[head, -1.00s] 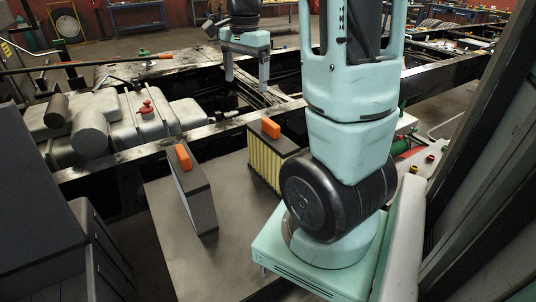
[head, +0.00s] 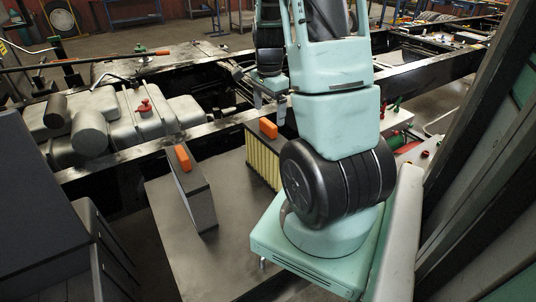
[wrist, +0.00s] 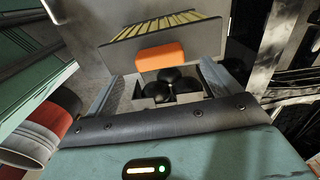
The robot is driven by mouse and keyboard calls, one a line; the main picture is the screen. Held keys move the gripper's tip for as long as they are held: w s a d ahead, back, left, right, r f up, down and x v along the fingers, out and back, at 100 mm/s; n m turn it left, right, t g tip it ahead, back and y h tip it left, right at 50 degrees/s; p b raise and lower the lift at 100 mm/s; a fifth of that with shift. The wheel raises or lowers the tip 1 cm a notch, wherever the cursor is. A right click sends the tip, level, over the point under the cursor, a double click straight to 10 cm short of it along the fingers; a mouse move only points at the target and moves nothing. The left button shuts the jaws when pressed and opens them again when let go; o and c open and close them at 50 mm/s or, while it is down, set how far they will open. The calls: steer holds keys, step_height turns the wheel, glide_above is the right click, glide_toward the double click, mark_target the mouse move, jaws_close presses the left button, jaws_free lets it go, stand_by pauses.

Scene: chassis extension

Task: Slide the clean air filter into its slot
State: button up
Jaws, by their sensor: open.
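The clean air filter, with yellow pleats and an orange handle (head: 268,128), stands upright on the grey table, partly hidden by my arm. In the wrist view its orange handle (wrist: 160,57) lies just ahead of my fingertips, roughly centred between them, and its yellow pleats show behind. My gripper (head: 270,104) is open and empty, above and close to that handle in the head view; it also shows in the wrist view (wrist: 160,78). A second filter, with grey sides and an orange handle (head: 183,158), stands to the left. I cannot make out the slot.
The grey table (head: 235,235) has bare room between and in front of the filters. The dark chassis rail (head: 110,160) runs behind it, with grey tanks (head: 130,115) at left. A dark cabinet (head: 40,200) stands at left. Red and green parts (head: 410,155) lie right of my arm.

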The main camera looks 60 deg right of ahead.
mark_target(268, 122)
steer(key=shift+w+a+f+p, duration=0.1)
steer(key=shift+f+p, duration=0.4)
steer(key=shift+f, duration=0.8)
steer(key=shift+a+f+p, duration=0.1)
steer(key=shift+f+p, duration=0.4)
steer(key=shift+f, duration=0.8)
steer(key=c, duration=1.6)
steer(key=shift+d+r, duration=0.1)
steer(key=shift+r, duration=0.05)
